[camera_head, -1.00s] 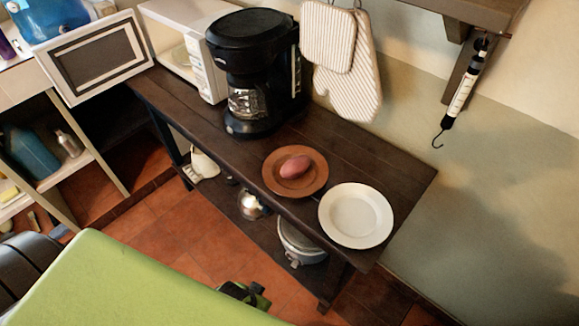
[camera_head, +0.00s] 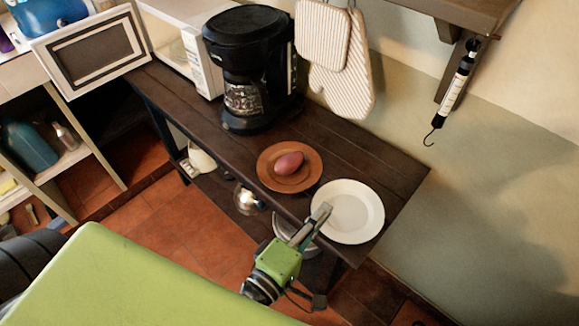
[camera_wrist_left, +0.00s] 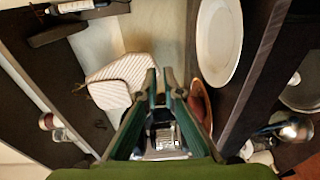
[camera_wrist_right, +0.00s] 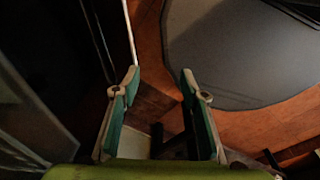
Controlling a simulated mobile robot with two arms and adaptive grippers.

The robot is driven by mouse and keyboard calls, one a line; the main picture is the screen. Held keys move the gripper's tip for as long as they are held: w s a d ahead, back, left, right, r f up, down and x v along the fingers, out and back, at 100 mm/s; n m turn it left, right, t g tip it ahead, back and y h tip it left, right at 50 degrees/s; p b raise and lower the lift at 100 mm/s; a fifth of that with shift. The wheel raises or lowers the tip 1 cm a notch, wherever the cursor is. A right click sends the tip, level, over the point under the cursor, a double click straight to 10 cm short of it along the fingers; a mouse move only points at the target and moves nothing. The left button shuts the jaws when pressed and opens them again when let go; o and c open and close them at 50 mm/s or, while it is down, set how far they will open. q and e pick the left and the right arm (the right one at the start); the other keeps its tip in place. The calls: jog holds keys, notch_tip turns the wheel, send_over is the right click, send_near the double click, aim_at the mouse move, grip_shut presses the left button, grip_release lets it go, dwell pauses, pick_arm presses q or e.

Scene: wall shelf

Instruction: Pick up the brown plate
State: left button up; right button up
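The brown plate (camera_head: 268,180) lies flat on the dark wooden table, with a reddish oval item (camera_head: 289,163) resting on it. In the left wrist view the brown plate (camera_wrist_left: 201,100) is partly hidden behind the right-hand finger. My left gripper (camera_head: 319,222) is in front of the white plate's left edge in the head view, to the lower right of the brown plate and apart from it. Its fingers (camera_wrist_left: 161,76) are parted by a narrow gap and hold nothing. My right gripper (camera_wrist_right: 158,78) is open and empty, away from the plate; the head view does not show it.
A white plate (camera_head: 350,212) lies right of the brown plate, close to it. A black coffee maker (camera_head: 250,60) stands behind. Striped mitts (camera_head: 340,70) hang on the wall. The dark table (camera_head: 400,170) has bare room at the right. A shelf below holds a kettle (camera_head: 246,200).

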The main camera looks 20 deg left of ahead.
pick_arm(q)
jog(key=s+a+f+n+g+y, duration=0.2)
jog(key=a+f+n+y, duration=0.3)
jog(key=f+n, duration=0.15)
jog(key=p, duration=0.2)
send_near(308, 185)
jog(key=shift+w+d+f+n, duration=0.15)
jog(key=shift+w, duration=0.3)
jog(key=shift+w+d+f+n, duration=0.1)
jog(key=shift+w+d+f, duration=0.1)
jog(key=shift+w, duration=0.25)
jog(key=x, duration=0.5)
jog(key=shift+w+a, duration=0.1)
jog(key=shift+a, duration=0.3)
jog(key=shift+w+f, duration=0.25)
jog(key=shift+w, duration=0.1)
pick_arm(e)
jog(key=shift+a+r, duration=0.2)
jog(key=shift+r, duration=1.05)
pick_arm(q)
jog(key=shift+s, duration=0.1)
grip_shut()
jog(key=shift+r, duration=0.15)
